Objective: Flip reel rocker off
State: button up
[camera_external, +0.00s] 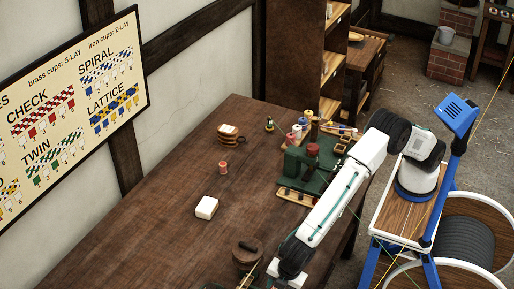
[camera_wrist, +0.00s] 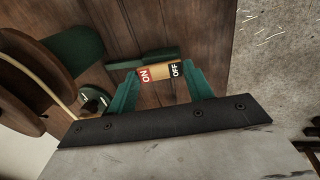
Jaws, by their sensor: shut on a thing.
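The reel rocker (camera_wrist: 159,72) shows in the wrist view as a small brass-coloured piece with a red ON end at left and a black OFF end at right. I cannot tell which end is pressed down. My gripper (camera_wrist: 163,82) has its green fingers on either side of the rocker, one by each labelled end, shut on it. A wooden reel (camera_wrist: 22,85) with a pale cord stands at the left of the wrist view. In the external view a round wooden piece (camera_external: 247,250) is by the bottom edge, left of my arm's end; my fingertips are hidden there.
In the wrist view green parts (camera_wrist: 75,48) stand beside the reel on the wooden bench. In the external view a white block (camera_external: 206,207), a red spool (camera_external: 223,168) and a striped cup (camera_external: 228,133) stand on the bench (camera_external: 150,205). Its left part is mostly clear.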

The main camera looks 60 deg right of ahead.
dwell(0.3)
jog(key=o, duration=1)
jog(key=v, duration=0.7)
jog(key=shift+s+r, duration=0.2)
jog(key=shift+r, duration=0.2)
